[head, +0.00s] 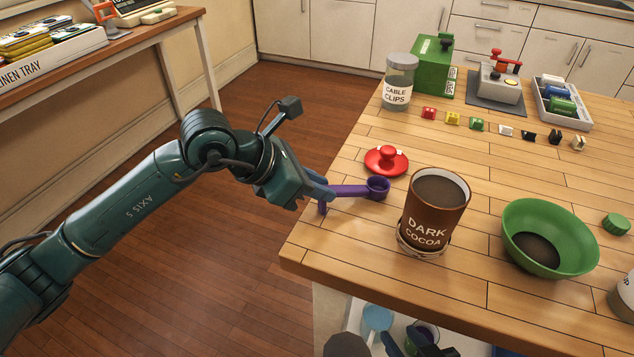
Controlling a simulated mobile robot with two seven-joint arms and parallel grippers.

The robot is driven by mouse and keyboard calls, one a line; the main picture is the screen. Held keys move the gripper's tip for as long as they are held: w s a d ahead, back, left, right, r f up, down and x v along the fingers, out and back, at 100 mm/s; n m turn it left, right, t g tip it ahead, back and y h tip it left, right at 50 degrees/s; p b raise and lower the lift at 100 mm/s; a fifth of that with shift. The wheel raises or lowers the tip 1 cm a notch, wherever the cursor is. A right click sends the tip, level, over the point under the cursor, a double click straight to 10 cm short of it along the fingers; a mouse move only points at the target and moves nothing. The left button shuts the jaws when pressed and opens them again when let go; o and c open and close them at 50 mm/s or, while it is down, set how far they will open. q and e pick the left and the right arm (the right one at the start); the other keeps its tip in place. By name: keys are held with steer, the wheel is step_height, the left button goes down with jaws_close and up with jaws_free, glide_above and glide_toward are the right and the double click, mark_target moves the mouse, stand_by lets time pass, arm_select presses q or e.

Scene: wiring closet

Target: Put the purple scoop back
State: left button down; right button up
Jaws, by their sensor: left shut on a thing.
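The purple scoop (352,190) is held level by its handle, its small round bowl pointing right. My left gripper (322,192) is shut on the handle, at the left edge of the wooden worktop. The scoop's bowl is above the worktop, left of the brown cocoa tin (433,207). The tin stands upright and open, labelled "DARK COCOA", with dark powder inside. A red lid with a knob (386,160) lies behind the scoop. My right gripper (404,345) seems to show partly at the bottom edge, cut off, its jaws unclear.
A green bowl (575,222) with dark powder stands right of the tin. A green cap (616,224) lies beyond it. The cable clips jar (398,82), a green box (433,66) and several small coloured clips are farther back. Bare worktop lies between the clips and the tin.

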arm_select(q)
steer(key=shift+f, duration=0.2)
steer(key=c, duration=1.3)
jaws_free()
steer(key=shift+r, duration=0.1)
steer(key=shift+r, duration=0.15)
steer(key=v, duration=1.2)
steer(key=shift+b, duration=0.35)
